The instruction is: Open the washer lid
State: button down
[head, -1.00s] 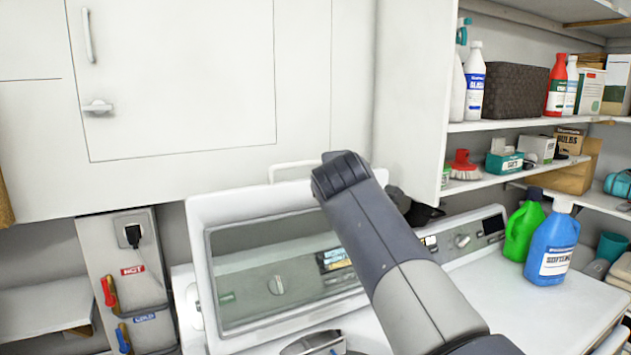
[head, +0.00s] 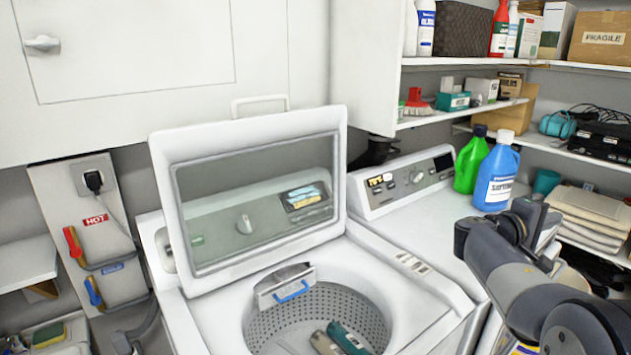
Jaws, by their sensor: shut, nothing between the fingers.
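The washer lid (head: 255,190) is a white frame with a dark see-through pane. It stands raised and leans back at the rear of the washer (head: 395,310), with a handle loop (head: 260,104) on its top edge. The round perforated drum (head: 262,328) shows below, with a dispenser piece with a blue edge (head: 290,290) at its rim. My arm is at the right, apart from the lid. The dark end of my gripper (head: 529,214) shows small and partly hidden behind the arm, shut and empty, touching nothing that I can see.
A second white machine with a control panel (head: 408,180) stands right of the washer. A green bottle (head: 470,160) and a blue bottle (head: 496,175) stand at its back. Wall cabinets (head: 150,60) hang above the lid. Hot and cold taps (head: 75,243) are at the left.

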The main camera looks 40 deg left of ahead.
aim_at(172, 149)
jog(key=k+j+u, duration=0.1)
jog(key=k+u, duration=0.15)
jog(key=k, duration=0.25)
jog(key=k+j+u, duration=0.15)
jog(key=k+u, duration=0.15)
jog(key=k, duration=0.25)
jog(key=i+j+u, duration=0.25)
jog(key=j+u, duration=0.2)
jog(key=j, duration=0.3)
jog(key=i+j+u, duration=0.25)
jog(key=i+j, duration=0.35)
jog(key=j, duration=0.3)
